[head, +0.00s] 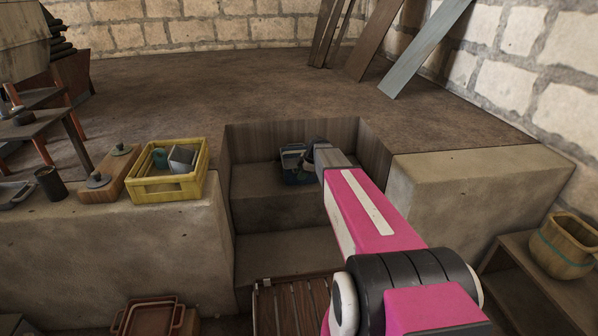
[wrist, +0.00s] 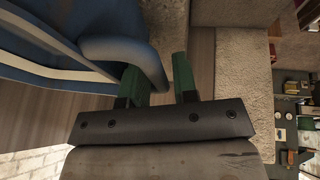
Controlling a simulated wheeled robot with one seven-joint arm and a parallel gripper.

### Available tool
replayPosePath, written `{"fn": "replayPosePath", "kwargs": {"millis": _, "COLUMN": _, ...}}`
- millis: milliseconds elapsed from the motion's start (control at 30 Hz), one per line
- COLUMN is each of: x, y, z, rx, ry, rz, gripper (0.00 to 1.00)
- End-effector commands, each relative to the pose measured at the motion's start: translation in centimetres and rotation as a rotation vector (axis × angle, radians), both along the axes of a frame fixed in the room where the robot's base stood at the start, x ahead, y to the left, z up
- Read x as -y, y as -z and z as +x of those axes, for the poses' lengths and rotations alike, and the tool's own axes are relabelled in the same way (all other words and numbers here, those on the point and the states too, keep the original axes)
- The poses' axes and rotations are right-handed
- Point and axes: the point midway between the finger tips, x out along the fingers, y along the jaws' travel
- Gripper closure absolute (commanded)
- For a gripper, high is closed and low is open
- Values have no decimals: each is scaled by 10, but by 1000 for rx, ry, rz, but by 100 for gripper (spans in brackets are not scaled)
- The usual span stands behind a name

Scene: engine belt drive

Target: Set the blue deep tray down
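The blue deep tray (head: 294,170) shows in the head view in the stepped recess, at the upper step, partly hidden by the end of my arm. I cannot tell whether its underside touches the step. In the wrist view its blue wall and rounded handle (wrist: 125,50) fill the upper left. In the head view my gripper (head: 321,150) is at the tray's right side.
A yellow crate (head: 170,190) with items stands on the stone ledge left of the recess. The right stone block (head: 480,190) is bare on top. A slatted wooden piece (head: 290,305) lies below the steps. A yellowish pot (head: 565,245) stands on a shelf at right.

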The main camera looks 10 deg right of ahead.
Motion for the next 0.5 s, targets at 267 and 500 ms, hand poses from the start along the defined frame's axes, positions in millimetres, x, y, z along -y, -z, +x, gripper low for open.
{"fn": "replayPosePath", "kwargs": {"millis": 267, "x": -1, "y": 2, "z": 0, "rx": 1, "ry": 0, "rz": 0, "gripper": 86}}
{"fn": "replayPosePath", "kwargs": {"millis": 500, "x": -1, "y": 2, "z": 0, "rx": 2, "ry": 1, "rz": 0, "gripper": 100}}
